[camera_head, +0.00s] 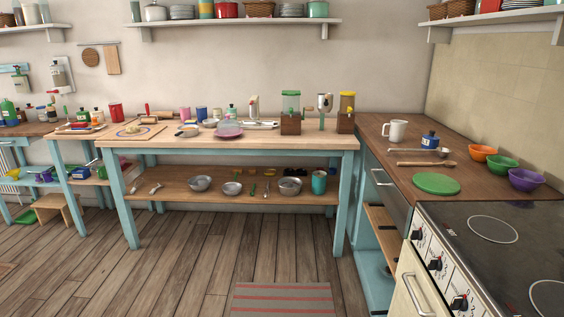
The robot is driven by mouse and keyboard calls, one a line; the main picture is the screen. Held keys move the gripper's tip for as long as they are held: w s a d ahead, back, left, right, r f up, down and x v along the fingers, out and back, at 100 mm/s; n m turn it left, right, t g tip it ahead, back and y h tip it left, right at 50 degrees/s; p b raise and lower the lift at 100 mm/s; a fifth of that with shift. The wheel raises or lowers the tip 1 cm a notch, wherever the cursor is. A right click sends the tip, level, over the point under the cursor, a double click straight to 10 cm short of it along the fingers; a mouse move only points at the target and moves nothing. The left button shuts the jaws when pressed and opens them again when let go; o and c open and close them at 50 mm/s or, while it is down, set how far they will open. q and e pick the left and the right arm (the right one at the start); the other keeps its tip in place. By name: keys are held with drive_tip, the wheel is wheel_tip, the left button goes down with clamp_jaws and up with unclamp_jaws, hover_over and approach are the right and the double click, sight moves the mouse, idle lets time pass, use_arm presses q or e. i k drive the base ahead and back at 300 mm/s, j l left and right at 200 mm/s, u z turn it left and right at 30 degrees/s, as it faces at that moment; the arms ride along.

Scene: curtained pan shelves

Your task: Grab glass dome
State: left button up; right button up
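What looks like the glass dome (229,127) stands on the long wooden table, a little left of its middle. It is small here, looks clear with a pinkish tint, and seems to sit on a pink plate or base. A pan or bowl with a handle is close to its left. Neither of my grippers shows in this view.
The long table (310,143) has a lower shelf (215,197) with metal bowls. Dispensers and a grinder stand right of the dome. A counter (392,152) and stove (490,245) are on the right. The wooden floor (200,262) in front is clear except for a striped mat (283,299).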

sight(227, 126)
drive_tip(key=i+j, duration=0.15)
drive_tip(key=i, duration=0.5)
drive_tip(key=i+j+u, duration=0.1)
drive_tip(key=i, duration=0.55)
drive_tip(key=i+j, duration=0.15)
drive_tip(key=i, duration=0.55)
